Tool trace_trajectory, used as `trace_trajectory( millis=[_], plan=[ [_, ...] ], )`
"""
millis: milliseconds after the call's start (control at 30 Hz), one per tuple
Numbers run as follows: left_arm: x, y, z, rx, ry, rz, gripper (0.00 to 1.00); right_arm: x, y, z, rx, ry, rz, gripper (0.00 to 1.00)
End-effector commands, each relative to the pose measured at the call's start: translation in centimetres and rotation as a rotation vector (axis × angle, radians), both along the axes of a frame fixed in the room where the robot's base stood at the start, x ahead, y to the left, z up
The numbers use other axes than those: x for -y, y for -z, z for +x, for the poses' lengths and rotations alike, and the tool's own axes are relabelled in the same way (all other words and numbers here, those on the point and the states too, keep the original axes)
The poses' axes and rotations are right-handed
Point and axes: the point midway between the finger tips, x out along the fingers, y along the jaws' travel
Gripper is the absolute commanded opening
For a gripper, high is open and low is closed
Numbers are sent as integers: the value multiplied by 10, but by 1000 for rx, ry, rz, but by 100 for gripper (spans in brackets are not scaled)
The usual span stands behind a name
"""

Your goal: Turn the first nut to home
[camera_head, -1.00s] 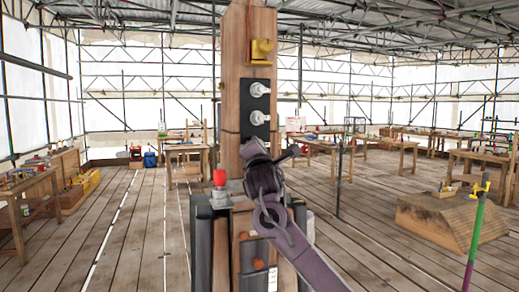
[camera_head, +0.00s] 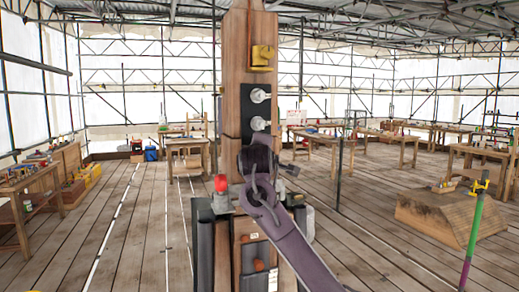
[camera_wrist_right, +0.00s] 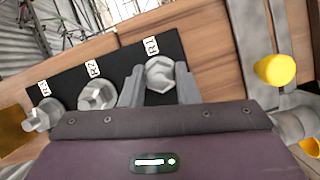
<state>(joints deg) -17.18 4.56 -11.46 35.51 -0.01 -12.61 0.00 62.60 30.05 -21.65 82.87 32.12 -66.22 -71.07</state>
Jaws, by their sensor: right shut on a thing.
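A wooden post (camera_head: 262,60) stands upright at the centre with a black plate (camera_head: 247,108) on its face. Two silver nuts show on the plate in the head view, an upper one (camera_head: 260,95) and a lower one (camera_head: 259,123). In the right wrist view the nut by the label R1 (camera_wrist_right: 160,75) sits between the fingers of my right gripper (camera_wrist_right: 159,87), which is shut on it. The R2 nut (camera_wrist_right: 97,95) and another nut (camera_wrist_right: 42,118) are beside it, untouched. In the head view my right gripper (camera_head: 258,158) hides the R1 nut. My left gripper is not in view.
A yellow bracket (camera_head: 262,57) is on the post above the plate. A red knob (camera_head: 221,183) stands left of my gripper. A wooden block (camera_head: 440,215) and a green and purple pole (camera_head: 474,230) stand at right. Workbenches line the hall, with open plank floor between.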

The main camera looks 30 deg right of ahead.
Motion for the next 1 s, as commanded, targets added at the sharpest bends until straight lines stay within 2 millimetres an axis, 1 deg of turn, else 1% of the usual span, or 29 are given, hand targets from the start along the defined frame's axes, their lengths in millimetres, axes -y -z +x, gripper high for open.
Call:
trace_trajectory(
  millis=[33,100,500,1000],
  plan=[
    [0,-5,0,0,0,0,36,-1,-1,1,6,-1,46,6],
    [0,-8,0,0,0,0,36,0,-1,0,22,-1,110,6],
    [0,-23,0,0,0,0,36,0,-2,0,111,0,482,6],
    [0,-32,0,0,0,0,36,1,-1,0,220,-1,945,6]
  ],
)
